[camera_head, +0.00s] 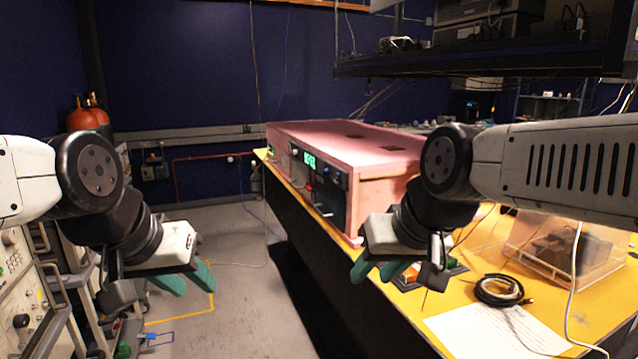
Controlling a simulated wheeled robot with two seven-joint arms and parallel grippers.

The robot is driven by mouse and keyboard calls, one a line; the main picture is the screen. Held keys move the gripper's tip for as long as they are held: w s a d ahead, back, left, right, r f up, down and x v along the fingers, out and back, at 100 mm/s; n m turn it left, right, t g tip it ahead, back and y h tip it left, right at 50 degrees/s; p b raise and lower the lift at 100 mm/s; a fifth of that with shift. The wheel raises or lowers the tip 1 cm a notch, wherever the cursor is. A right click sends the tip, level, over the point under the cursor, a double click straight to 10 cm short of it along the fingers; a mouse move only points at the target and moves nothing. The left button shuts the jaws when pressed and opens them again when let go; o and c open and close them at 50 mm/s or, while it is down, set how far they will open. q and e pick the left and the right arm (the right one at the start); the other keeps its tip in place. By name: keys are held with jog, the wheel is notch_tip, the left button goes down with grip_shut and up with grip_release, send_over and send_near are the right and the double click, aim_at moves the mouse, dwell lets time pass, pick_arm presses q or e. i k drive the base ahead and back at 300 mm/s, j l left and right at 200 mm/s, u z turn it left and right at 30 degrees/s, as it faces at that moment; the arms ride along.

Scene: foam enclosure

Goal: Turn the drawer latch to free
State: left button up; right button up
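A pink foam enclosure (385,182) stands on the yellow-topped bench in the camera_head view. Its dark front panel (325,180) faces left and carries a green lit display, knobs and a small handle-like part near its lower edge. I cannot tell which part is the drawer latch; the panel is small and seen at a slant. My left gripper (187,279) hangs over the floor, left of the bench and apart from the enclosure, its green fingers apart and empty. My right gripper (377,268) is at the bench's front edge, nearer than the enclosure, its green fingers apart with nothing seen between them.
On the yellow bench (410,315) lie a coiled black cable (498,290) and a white paper sheet (497,331). A clear box (560,250) stands at right. A shelf (480,58) overhangs at upper right. Instrument racks (25,285) stand at lower left. Floor between is mostly free.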

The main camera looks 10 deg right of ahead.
aim_at(309, 187)
jog(key=i+j+z, duration=0.5)
jog(key=j, duration=0.4)
jog(key=i+l+u, duration=0.15)
jog(key=i+u, duration=0.25)
jog(key=i+l+u, duration=0.15)
jog(key=u, duration=0.2)
jog(key=i+l+u, duration=0.2)
jog(key=l+u, duration=0.2)
